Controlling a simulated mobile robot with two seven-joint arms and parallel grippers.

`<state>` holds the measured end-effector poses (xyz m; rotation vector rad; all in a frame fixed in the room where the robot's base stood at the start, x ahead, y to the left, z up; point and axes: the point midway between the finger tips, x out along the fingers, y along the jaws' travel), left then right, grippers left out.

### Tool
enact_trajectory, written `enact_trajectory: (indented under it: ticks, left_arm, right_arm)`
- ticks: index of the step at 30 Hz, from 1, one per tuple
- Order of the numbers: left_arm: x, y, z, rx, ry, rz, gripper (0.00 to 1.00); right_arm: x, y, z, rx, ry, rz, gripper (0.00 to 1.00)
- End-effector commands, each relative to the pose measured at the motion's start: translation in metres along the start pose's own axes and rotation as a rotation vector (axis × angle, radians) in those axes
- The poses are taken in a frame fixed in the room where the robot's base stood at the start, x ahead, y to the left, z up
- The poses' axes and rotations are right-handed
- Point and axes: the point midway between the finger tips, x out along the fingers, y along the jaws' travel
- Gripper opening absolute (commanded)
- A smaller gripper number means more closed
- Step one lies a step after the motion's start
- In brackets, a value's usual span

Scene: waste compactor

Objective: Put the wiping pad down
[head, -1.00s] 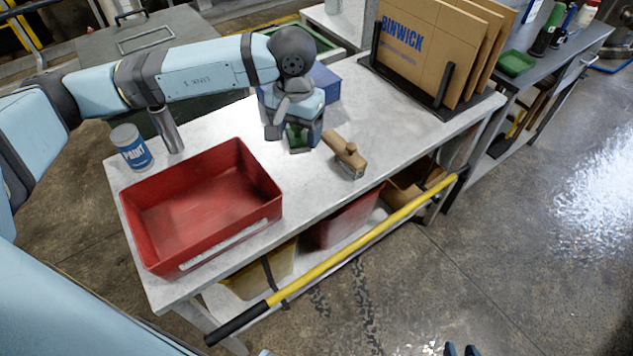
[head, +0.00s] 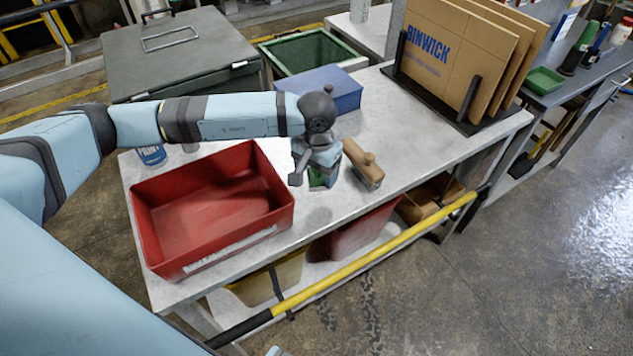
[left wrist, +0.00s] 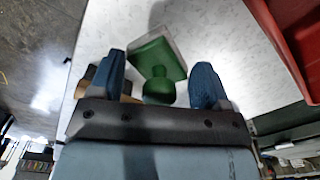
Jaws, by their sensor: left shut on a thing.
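The wiping pad is a green block with a rounded green knob. In the left wrist view the pad (left wrist: 160,58) lies ahead of the left gripper (left wrist: 162,80), its knob between the two blue fingers. In the head view only a bit of the green pad (head: 317,178) shows below my left gripper (head: 318,176), which points down and is shut on it. The pad is low over the pale worktop (head: 330,225) or on it; I cannot tell which. My right gripper is not in view.
A red tray (head: 270,222) stands left of the gripper. A wooden-handled brush (head: 362,163) lies close on its right. A blue box (head: 335,90) and a rack of cardboard sheets (head: 455,50) stand behind. A paint can (head: 152,156) is partly hidden by my arm. A yellow rail (head: 375,253) runs along the front.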

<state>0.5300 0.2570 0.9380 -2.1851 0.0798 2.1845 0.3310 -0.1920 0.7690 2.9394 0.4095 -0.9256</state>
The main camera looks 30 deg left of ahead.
Motion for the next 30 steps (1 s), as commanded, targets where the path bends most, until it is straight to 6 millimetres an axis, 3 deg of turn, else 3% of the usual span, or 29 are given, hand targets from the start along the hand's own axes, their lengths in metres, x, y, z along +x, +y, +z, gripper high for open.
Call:
enact_trajectory:
  ticks: [11,22,23,26,30]
  left_arm:
    - [0.043,0.000,0.001,0.000,-0.002,0.000,0.51]
    - [0.050,0.000,0.000,0.001,0.001,0.000,0.51]
    - [0.049,0.000,0.000,0.001,0.001,-0.001,0.73]
    - [0.048,0.000,0.000,0.001,0.001,0.000,0.96]
    - [0.048,0.000,0.000,0.001,0.001,0.000,0.96]
  right_arm:
    - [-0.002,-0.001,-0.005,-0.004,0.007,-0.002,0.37]
    - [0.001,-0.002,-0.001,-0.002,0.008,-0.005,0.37]
    - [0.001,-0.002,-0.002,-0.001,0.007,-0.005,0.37]
    - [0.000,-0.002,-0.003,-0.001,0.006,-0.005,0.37]
    - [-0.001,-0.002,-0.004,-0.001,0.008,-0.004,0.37]
